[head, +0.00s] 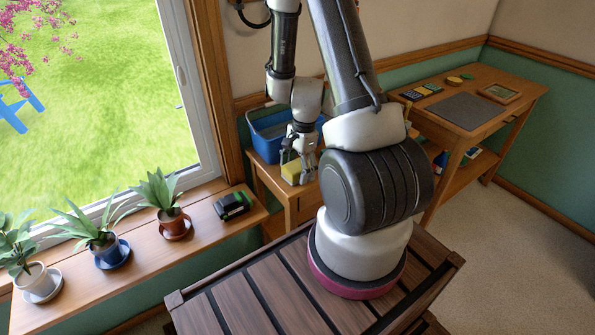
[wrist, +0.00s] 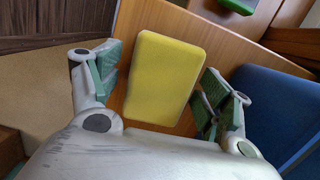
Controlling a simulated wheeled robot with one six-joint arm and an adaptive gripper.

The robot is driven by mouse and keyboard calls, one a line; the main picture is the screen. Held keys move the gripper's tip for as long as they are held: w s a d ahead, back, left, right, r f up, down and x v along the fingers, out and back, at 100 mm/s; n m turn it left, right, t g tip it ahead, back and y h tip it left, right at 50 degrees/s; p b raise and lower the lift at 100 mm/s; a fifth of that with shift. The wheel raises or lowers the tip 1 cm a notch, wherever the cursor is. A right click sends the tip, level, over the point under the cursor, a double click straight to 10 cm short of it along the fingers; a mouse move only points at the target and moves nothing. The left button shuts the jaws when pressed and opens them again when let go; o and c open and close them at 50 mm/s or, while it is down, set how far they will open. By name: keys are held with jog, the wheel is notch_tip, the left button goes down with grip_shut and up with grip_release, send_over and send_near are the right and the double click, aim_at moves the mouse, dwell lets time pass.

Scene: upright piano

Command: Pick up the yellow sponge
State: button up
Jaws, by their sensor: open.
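The yellow sponge (wrist: 165,65) lies on a small wooden side table (wrist: 225,48), and in the wrist view it shows between the two fingers. It also shows in the head view (head: 292,172), below my gripper (head: 299,160). In the wrist view my gripper (wrist: 155,90) is open, with one finger left of the sponge and one to its right. A gap shows on both sides of the sponge. I cannot tell how far the fingertips are above the tabletop.
A blue bin (head: 262,128) stands on the same table, close behind the sponge. A windowsill shelf (head: 190,248) with potted plants and a dark green-and-black item (head: 232,206) is at the left. A wooden desk (head: 490,105) with a grey mat stands at the right.

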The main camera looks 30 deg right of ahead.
jog(key=shift+f, duration=0.25)
dwell(0.3)
jog(key=shift+c, duration=0.2)
jog(key=c, duration=0.9)
